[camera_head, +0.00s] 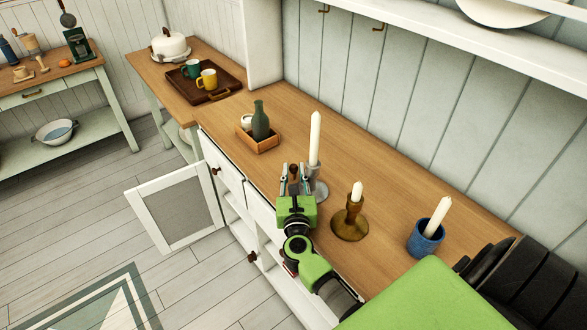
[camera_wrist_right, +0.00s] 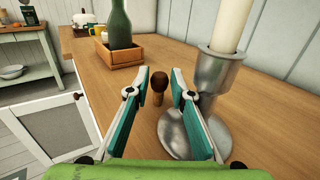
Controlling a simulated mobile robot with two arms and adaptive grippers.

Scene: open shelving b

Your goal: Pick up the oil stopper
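The oil stopper (camera_wrist_right: 159,87), small with a dark brown rounded head and a lighter stem, stands on the wooden counter. In the head view its dark top (camera_head: 293,172) shows between the fingers. My right gripper (camera_head: 294,168) is open and empty over the counter. In the right wrist view its two teal-padded fingers (camera_wrist_right: 160,72) are on either side of the stopper, with gaps on both sides. I cannot tell whether the fingertips reach it in depth. My left gripper is not in view.
A metal candlestick (camera_wrist_right: 205,98) with a white candle stands close to the right finger. A wooden box (camera_head: 257,142) with a green bottle (camera_head: 260,121) stands farther back. A brass candlestick (camera_head: 350,222) and a blue candle pot (camera_head: 425,238) stand to the right. A cabinet door (camera_head: 177,207) hangs open.

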